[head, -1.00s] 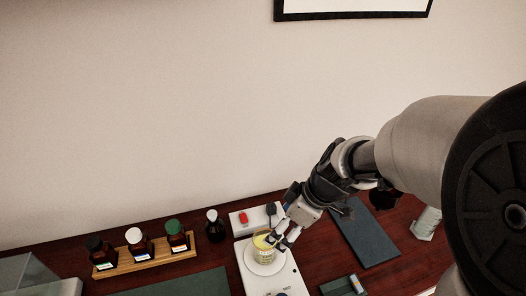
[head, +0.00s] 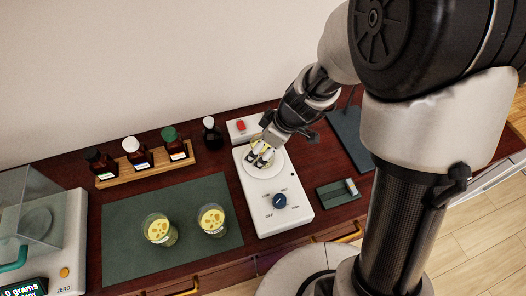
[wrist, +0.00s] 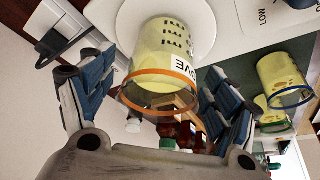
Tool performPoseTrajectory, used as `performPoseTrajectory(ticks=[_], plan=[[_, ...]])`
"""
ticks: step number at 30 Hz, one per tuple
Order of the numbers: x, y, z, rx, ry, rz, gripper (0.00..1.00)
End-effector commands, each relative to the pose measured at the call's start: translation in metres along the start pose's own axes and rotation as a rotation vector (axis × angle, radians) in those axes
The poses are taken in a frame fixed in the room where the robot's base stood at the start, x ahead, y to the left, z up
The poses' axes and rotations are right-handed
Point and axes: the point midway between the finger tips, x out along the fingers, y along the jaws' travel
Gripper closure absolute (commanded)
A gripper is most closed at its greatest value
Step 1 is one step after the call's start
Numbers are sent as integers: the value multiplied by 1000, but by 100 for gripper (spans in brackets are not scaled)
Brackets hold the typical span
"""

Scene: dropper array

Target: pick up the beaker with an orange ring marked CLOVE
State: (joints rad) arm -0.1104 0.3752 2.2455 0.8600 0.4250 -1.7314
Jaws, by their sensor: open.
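The beaker with an orange ring (wrist: 160,80) holds pale yellow liquid. Its label shows the letters OVE in the wrist view, the rest turned away. It stands on the round white plate (wrist: 209,30) of the stirrer, also seen in the head view (head: 284,166). My gripper (wrist: 155,105) is open, with one blue-padded finger on each side of the beaker; whether either pad touches it I cannot tell. In the head view my gripper (head: 261,157) is at the plate and covers much of the beaker.
Two more yellow-filled beakers, a left one (head: 159,230) and a right one (head: 212,221), stand on the green mat (head: 130,205). Brown bottles sit in a wooden rack (head: 150,166) behind. A balance (head: 65,235) is at left, a dark plate (head: 350,140) at right.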

Motion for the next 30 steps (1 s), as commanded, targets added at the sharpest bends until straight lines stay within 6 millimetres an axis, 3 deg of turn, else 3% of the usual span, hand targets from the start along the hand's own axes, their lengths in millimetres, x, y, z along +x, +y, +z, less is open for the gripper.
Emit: performPoseTrajectory(ticks=[5, 30], plan=[[-1, 0, 0, 0, 1, 1, 19], [-1, 0, 0, 0, 0, 1, 75]])
